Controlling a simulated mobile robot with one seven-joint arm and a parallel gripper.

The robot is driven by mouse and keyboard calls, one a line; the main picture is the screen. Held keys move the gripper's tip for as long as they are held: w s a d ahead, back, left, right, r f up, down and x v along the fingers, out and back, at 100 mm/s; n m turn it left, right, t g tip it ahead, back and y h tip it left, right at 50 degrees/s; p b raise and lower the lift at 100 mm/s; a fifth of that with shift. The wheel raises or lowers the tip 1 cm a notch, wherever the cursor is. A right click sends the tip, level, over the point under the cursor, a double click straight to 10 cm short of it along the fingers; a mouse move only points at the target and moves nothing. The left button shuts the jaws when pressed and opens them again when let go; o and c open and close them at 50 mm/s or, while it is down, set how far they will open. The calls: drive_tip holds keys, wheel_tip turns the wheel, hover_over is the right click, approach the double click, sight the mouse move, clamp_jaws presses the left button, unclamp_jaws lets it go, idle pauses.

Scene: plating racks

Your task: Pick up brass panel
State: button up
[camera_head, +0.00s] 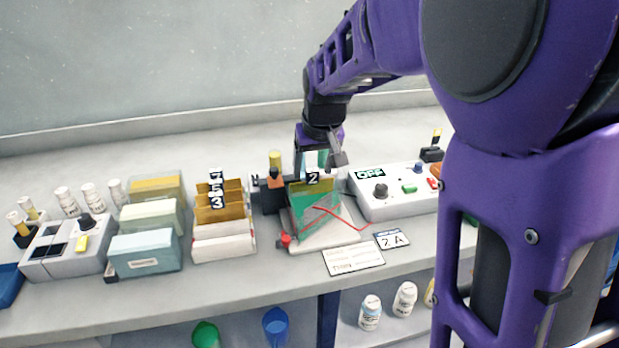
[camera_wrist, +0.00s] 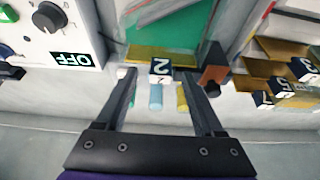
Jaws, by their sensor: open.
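The brass panel (camera_head: 299,186) labelled 2 stands tilted in a plating holder with a green face in the head view. In the wrist view its brass top edge (camera_wrist: 145,54) and black 2 tag (camera_wrist: 161,70) lie ahead, between the fingers. My gripper (camera_head: 318,160) is above and just behind this panel. In the wrist view my gripper (camera_wrist: 162,75) is open, with one finger on each side of the tag. The panel's lower part is hidden in the holder.
A rack (camera_head: 224,247) at left holds brass panels tagged with numbers. A white control box (camera_head: 395,205) marked OFF stands close on the right. A black clamp post (camera_head: 270,195) stands beside the holder. A red wire (camera_head: 340,217) crosses the holder. Cards lie in front.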

drive_tip(key=shift+w+f, duration=0.2)
drive_tip(key=shift+f, duration=0.35)
drive_tip(key=shift+s+r, duration=0.1)
drive_tip(key=shift+c, duration=0.3)
clamp_jaws()
drive_tip(key=shift+r, duration=0.15)
